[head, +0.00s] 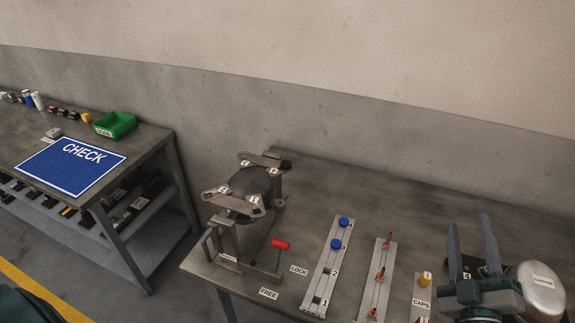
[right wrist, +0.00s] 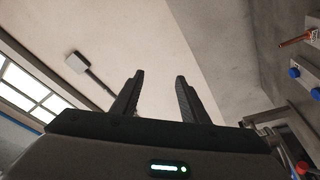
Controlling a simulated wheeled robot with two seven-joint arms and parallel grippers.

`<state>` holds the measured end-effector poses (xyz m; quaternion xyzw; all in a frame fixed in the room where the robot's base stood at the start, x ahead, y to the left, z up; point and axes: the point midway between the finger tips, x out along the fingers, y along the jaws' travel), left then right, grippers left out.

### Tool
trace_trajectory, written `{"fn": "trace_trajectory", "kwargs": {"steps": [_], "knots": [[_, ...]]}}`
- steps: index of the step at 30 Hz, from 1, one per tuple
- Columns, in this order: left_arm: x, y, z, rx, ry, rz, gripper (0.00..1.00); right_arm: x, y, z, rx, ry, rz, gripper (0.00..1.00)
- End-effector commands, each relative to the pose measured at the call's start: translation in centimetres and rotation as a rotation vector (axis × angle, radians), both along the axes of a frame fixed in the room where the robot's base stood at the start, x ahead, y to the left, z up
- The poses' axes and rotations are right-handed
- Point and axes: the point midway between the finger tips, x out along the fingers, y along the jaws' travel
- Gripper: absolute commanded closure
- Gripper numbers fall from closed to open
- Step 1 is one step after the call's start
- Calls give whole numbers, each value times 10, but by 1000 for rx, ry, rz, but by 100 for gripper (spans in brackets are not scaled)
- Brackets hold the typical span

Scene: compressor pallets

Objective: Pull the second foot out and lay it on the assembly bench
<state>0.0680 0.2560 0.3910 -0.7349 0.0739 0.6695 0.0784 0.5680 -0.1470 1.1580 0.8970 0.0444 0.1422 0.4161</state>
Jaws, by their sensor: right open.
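A dark compressor body (head: 255,190) stands in a metal fixture (head: 250,253) on the assembly bench (head: 355,185). Two flat grey brackets cross it, a near one (head: 232,203) and a far one (head: 262,160), with number tags. A dark round piece (head: 286,165) sits at the far bracket's right end; I cannot tell whether it is a foot. My right gripper (head: 470,228) is open and empty, raised over the bench's right side, well away from the fixture. Its spread fingers (right wrist: 158,90) show nothing between them in the right wrist view. My left gripper is out of view.
A numbered rail (head: 325,270) holds two blue knobs (head: 340,234). Beside it are a strip with red-orange pieces (head: 380,273), a CAPS strip (head: 421,297) and a silver dome (head: 540,290). A red handle (head: 280,244) juts from the fixture. Left stands a bench with a blue CHECK mat (head: 70,167).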

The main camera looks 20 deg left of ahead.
Motion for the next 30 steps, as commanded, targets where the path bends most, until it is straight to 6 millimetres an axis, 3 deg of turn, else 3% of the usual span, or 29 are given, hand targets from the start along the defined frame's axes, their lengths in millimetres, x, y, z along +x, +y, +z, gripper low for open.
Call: {"fn": "trace_trajectory", "kwargs": {"steps": [1,5,12,24,27,30], "knots": [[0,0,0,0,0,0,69,-6,-13,-26,53,101,-40,59],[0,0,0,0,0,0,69,-28,-43,-92,178,354,-141,59],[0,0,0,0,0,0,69,-103,-74,-205,355,790,-302,59],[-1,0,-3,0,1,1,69,-254,-79,-357,515,1393,-502,59],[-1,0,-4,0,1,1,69,-278,-76,-400,530,1491,-534,59],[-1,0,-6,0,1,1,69,-289,-75,-450,533,1544,-552,59]]}}
